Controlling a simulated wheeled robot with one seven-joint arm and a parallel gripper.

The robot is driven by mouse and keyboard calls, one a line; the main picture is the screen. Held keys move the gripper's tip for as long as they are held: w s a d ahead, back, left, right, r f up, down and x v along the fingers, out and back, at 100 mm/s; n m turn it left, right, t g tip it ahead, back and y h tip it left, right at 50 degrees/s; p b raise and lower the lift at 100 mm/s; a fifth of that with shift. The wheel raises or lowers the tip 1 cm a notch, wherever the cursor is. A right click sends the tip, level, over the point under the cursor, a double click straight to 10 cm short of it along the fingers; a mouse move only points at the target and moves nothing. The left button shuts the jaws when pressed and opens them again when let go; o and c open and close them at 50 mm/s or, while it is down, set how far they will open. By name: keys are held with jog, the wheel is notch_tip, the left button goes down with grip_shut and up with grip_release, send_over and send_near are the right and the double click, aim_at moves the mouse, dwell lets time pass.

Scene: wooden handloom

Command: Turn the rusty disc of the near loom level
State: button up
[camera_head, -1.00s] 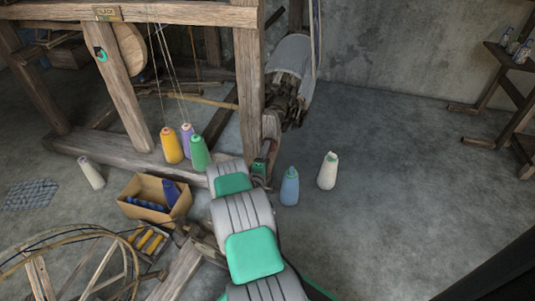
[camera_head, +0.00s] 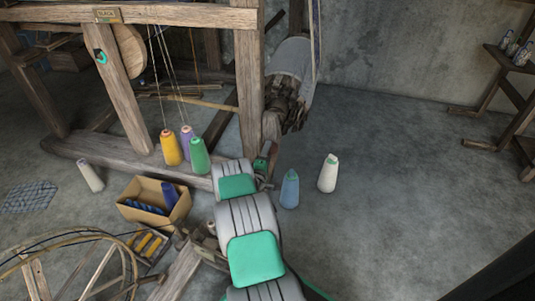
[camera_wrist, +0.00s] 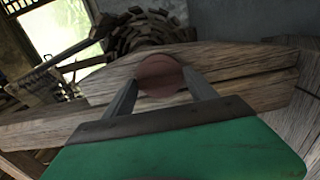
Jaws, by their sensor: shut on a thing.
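The rusty disc (camera_wrist: 160,73) shows in the wrist view as a reddish-brown round face on a pale, weathered loom beam (camera_wrist: 250,75). The two grey fingers of my gripper (camera_wrist: 158,90) reach to its left and right edges and are shut on it. The fingers cover parts of its sides, and I cannot tell from its plain face whether it is level. In the head view my gripper is small and largely hidden, at the lower end of the near loom's right post (camera_head: 249,90).
Blue (camera_head: 289,189) and white (camera_head: 328,173) cones stand on the floor right of my arm. Yellow (camera_head: 171,148), purple and green cones stand on the loom's bottom beam (camera_head: 120,160). A cardboard box (camera_head: 150,215) lies left. The right floor is clear.

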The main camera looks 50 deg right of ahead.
jog(key=shift+c, duration=1.2)
jog(key=shift+f+m, duration=0.1)
jog(key=shift+m, duration=0.2)
jog(key=m+b, duration=0.5)
jog(key=m, duration=1.2)
jog(key=shift+m, duration=0.3)
jog(key=o, duration=1.2)
jog(key=shift+o, duration=0.2)
